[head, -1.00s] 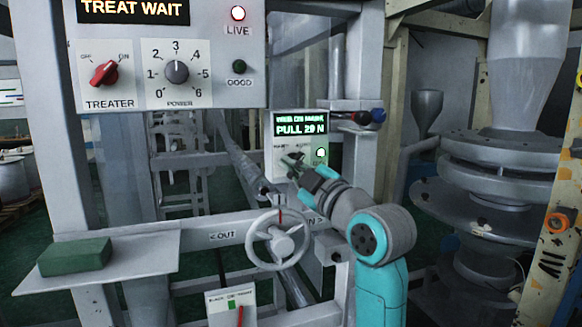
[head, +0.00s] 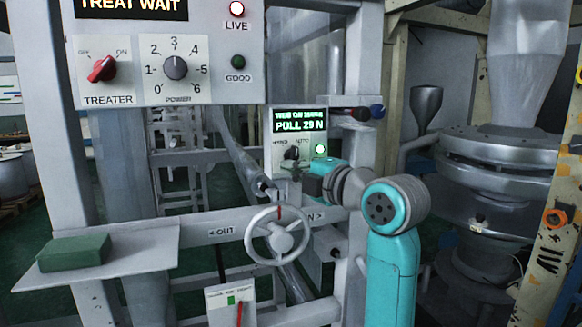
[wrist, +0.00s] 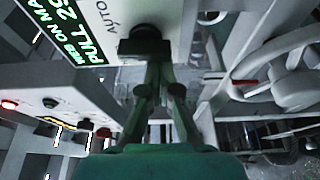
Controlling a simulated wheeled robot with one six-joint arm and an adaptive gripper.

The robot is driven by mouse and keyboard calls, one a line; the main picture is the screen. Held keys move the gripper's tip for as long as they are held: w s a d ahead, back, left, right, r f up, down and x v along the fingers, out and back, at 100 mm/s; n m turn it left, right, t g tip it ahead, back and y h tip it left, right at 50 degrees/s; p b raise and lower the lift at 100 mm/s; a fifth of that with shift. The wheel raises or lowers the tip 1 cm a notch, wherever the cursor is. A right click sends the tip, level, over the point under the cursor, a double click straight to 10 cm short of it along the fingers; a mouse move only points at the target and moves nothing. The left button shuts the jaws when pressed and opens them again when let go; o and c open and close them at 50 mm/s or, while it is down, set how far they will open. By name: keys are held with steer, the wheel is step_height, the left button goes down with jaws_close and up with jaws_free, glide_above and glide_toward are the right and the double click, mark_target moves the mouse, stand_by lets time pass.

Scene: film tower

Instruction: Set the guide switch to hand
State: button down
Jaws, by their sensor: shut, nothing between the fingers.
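The guide switch (head: 291,153) is a small dark knob on a light panel below the green "PULL 29 N" display, between a left label and "AUTO" on the right. Its pointer direction is too small to tell. My gripper (head: 292,174) is shut and empty, just below the knob. In the wrist view the black knob (wrist: 146,43) sits right beyond the closed fingertips (wrist: 153,66), partly overlapped by them. Whether they touch it I cannot tell.
A handwheel (head: 277,235) stands below my gripper, on a rail marked "OUT" and "IN". The treater panel (head: 210,85) is upper left. A green block (head: 75,252) lies on a shelf at left.

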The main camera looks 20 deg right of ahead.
steer(key=n, duration=0.2)
steer(key=d+n+g, duration=0.1)
steer(key=shift+f+h, duration=0.25)
steer(key=shift+h, duration=0.05)
steer(key=shift+a+f, duration=1.5)
steer(key=r+v, duration=0.1)
steer(key=v, duration=0.9)
steer(key=shift+a+r, duration=0.25)
steer(key=shift+a, duration=0.1)
steer(key=shift+f, duration=0.15)
